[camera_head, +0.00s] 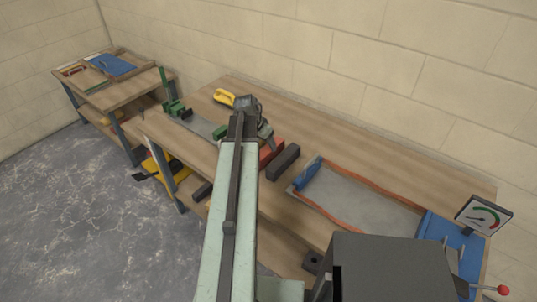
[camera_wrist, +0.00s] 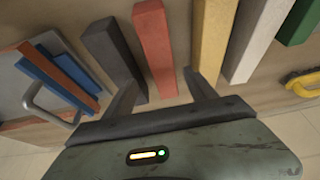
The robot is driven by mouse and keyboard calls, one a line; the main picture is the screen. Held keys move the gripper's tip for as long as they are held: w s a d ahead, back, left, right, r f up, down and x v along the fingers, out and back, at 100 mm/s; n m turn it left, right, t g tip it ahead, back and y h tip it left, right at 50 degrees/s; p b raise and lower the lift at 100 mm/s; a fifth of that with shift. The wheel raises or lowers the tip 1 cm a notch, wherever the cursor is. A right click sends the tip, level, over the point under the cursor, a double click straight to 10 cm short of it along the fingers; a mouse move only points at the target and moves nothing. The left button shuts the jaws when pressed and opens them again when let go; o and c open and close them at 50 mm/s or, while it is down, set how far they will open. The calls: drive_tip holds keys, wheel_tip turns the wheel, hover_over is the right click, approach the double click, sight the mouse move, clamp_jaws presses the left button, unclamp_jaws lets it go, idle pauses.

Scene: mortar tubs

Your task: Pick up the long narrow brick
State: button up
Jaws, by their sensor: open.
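Several long bars lie side by side in the wrist view: a dark grey brick (camera_wrist: 110,50), a red brick (camera_wrist: 155,47), a tan bar (camera_wrist: 211,38) and a white bar (camera_wrist: 253,38). I cannot tell which one is the long narrow brick. My gripper (camera_wrist: 160,77) is open, its fingers on either side of the red brick's near end; whether they touch it I cannot tell. In the head view my gripper (camera_head: 258,125) is over the bench, partly hiding the red brick (camera_head: 271,150). The dark grey brick (camera_head: 283,162) lies just right of it.
A shallow grey tray (camera_head: 355,192) with orange-brown edges lies right of the bricks, a blue piece (camera_head: 308,172) at its left end. A dial gauge (camera_head: 483,215) stands at the bench's right end. A yellow-handled tool (camera_head: 224,97) and green pieces (camera_head: 174,107) are at the left.

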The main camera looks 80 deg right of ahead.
sight(268, 150)
drive_tip(key=b+x, duration=0.6)
drive_tip(key=x, duration=0.1)
drive_tip(key=shift+w+f, duration=0.1)
drive_tip(key=shift+f, duration=0.05)
clamp_jaws()
